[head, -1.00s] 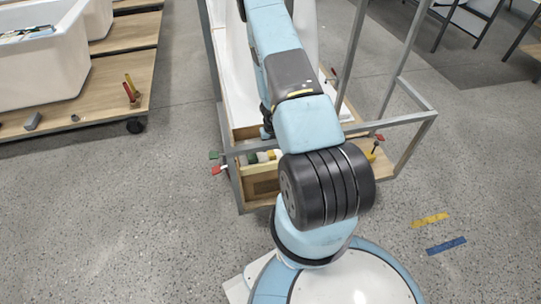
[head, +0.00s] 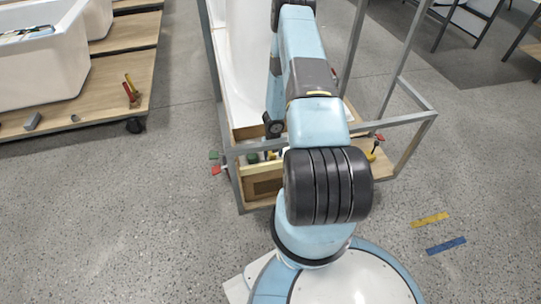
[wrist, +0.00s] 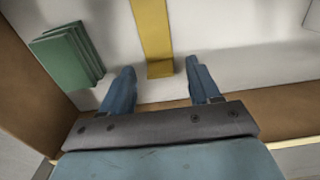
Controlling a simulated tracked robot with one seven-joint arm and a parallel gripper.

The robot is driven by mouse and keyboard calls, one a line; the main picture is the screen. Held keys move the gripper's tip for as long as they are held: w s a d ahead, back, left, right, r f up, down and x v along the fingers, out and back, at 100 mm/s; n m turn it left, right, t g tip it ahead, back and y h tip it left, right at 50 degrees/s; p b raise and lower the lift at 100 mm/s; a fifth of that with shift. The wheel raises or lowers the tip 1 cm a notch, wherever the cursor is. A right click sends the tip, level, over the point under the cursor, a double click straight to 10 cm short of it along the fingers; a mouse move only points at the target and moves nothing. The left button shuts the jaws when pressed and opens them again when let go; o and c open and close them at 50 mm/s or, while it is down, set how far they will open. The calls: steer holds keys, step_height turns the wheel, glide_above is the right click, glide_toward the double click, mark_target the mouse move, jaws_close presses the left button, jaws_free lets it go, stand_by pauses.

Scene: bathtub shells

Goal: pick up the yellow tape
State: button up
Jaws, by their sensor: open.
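The yellow tape (wrist: 152,32) is a long flat yellow strip with a short folded-looking near end, lying on a pale surface in the wrist view. My gripper (wrist: 160,68) is open, with one blue-grey finger on each side of the tape's near end. The jaws hold nothing. I cannot tell how high the fingertips are above the pale surface. In the head view my arm reaches down toward a wooden box (head: 262,186), and the gripper is hidden there.
Green blocks (wrist: 68,55) lie left of the left finger. Wooden walls (wrist: 35,65) edge the space at left and near side. A grey metal frame (head: 400,119) surrounds the box. A white tub (head: 45,65) stands at left. Yellow and blue floor strips (head: 430,220) lie at right.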

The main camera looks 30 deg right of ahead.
steer(key=shift+f, duration=0.4)
steer(key=shift+c, duration=0.3)
steer(key=c, duration=0.9)
